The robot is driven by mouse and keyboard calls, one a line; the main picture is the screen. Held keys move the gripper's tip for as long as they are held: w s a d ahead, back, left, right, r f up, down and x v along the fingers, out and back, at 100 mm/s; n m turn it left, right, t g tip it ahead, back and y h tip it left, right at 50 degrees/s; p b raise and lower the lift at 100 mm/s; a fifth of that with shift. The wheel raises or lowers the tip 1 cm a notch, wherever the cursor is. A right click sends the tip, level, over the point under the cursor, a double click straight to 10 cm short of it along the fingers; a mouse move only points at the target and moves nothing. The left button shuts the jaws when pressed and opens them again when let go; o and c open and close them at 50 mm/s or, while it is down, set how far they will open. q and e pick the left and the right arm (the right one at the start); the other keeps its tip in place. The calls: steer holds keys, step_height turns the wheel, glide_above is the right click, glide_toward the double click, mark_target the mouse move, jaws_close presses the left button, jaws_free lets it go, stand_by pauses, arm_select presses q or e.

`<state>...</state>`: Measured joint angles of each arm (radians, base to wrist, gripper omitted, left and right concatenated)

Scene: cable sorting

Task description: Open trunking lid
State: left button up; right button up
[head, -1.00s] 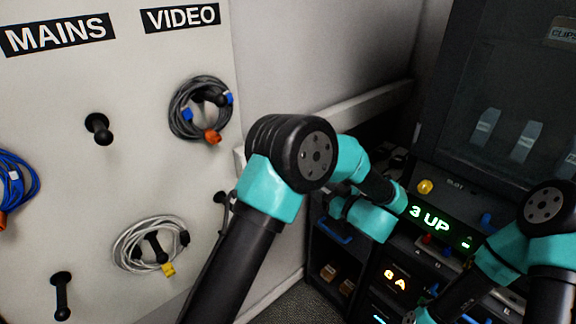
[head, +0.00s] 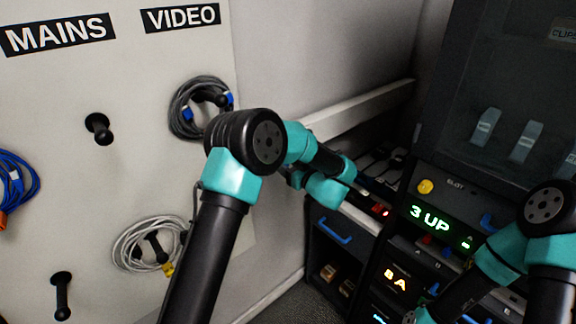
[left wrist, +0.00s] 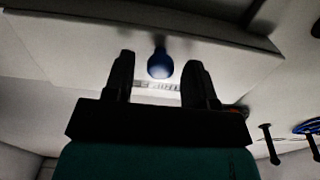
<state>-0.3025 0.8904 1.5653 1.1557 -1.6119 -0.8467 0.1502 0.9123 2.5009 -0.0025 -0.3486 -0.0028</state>
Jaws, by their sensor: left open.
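A pale trunking (head: 365,105) runs along the wall in the head view, partly hidden by my left arm. In the left wrist view a blue knob (left wrist: 160,65) stands on a pale surface, seemingly the trunking lid (left wrist: 85,50), above a small label strip. My left gripper (left wrist: 158,76) is open, its two dark fingers on either side of the knob in the picture. I cannot tell whether they touch it. In the head view this gripper is hidden behind my left wrist. My right arm is at the lower right; its gripper does not show.
The pale board on the left bears pegs, a grey coil (head: 190,118), a white coil (head: 140,243) and a blue coil (head: 18,180). A dark bench with a lit "3 UP" display (head: 430,219) and a cabinet (head: 480,70) stand at the right.

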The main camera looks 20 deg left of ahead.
arm_select(q)
steer(key=shift+w+a, duration=0.15)
steer(key=shift+a, duration=0.05)
steer(key=shift+c, duration=0.4)
jaws_close()
